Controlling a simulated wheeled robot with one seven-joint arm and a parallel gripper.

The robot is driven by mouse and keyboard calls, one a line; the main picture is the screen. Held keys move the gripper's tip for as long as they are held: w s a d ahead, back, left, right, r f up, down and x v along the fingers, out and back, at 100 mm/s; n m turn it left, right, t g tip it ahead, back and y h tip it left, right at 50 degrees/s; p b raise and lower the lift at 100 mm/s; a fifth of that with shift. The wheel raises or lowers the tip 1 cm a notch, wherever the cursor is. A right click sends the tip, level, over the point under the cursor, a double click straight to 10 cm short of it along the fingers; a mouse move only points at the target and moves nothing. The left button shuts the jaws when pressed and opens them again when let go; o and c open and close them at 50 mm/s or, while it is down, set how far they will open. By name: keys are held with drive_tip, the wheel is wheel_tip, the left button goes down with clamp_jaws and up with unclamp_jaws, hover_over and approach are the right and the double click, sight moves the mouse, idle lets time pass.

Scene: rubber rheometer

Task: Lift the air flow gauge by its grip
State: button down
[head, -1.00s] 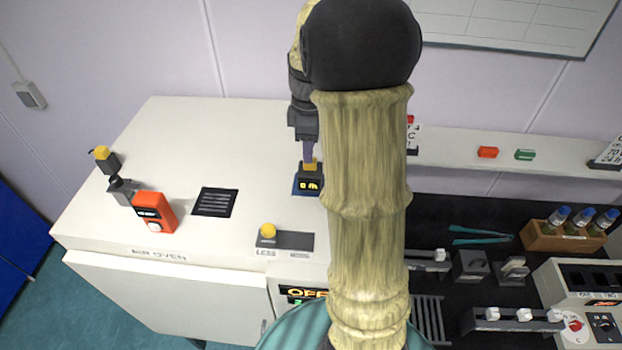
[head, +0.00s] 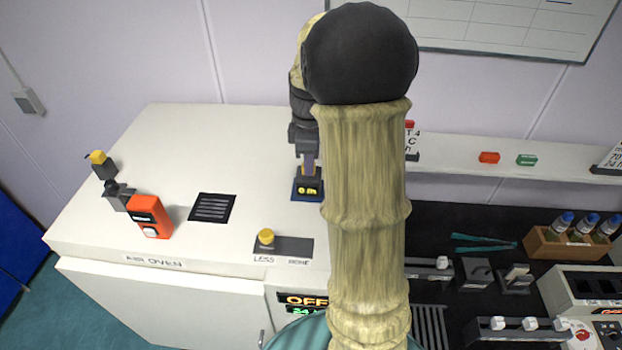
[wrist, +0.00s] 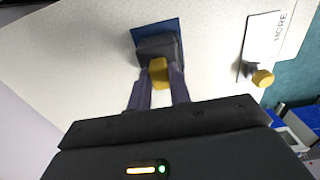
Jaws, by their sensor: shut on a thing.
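My gripper (wrist: 160,82) is shut on the grip from above. In the head view my gripper (head: 308,172) is right above the display, and my arm hides the area to its right.
On the oven top (head: 240,150) are a black vent (head: 213,208), an orange device (head: 149,217) on a jointed holder at the left, and a yellow knob (head: 266,237) on a LESS/MORE slider. A shelf (head: 460,152) and dark bench with tools lie right. The oven top between is clear.

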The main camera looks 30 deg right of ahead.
drive_tip(key=shift+r+p, duration=1.2)
drive_tip(key=shift+r, duration=0.4)
